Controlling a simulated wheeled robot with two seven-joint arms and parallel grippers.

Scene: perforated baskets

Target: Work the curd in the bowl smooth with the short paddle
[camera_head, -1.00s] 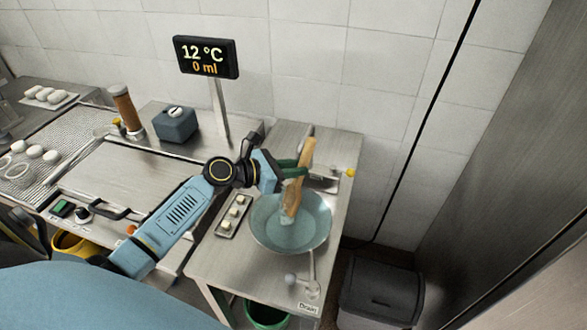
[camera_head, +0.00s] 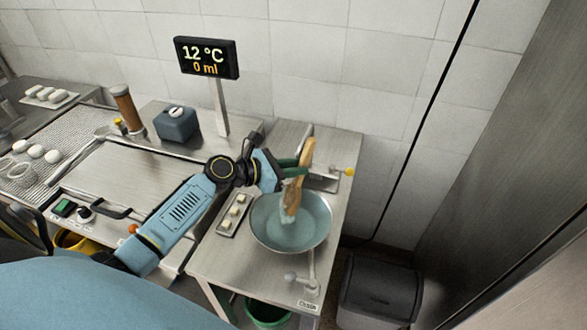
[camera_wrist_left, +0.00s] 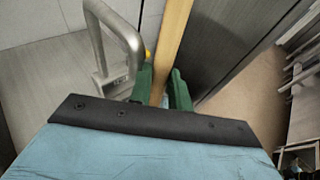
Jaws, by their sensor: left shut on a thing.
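The bowl (camera_head: 272,242) is wide, shallow and blue-grey, and stands on the steel side table at the right. The short paddle (camera_head: 307,155) is wooden and tilted, with its lower end in the bowl. Pale matter, likely curd (camera_head: 287,217), shows at the paddle's lower end; the rest of the curd is hard to tell from the bowl. My left gripper (camera_head: 291,170) has green fingers and is shut on the paddle's handle above the bowl. The wrist view shows the paddle (camera_wrist_left: 173,45) between the fingers (camera_wrist_left: 160,88). My right gripper is not in view.
A small tray (camera_head: 226,228) with pale pieces lies left of the bowl. A tap-like fitting (camera_head: 310,272) stands at the table's front by the drain label. A yellow-knobbed fitting (camera_head: 348,171) is behind the bowl. A dark bin (camera_head: 380,295) stands at the right on the floor.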

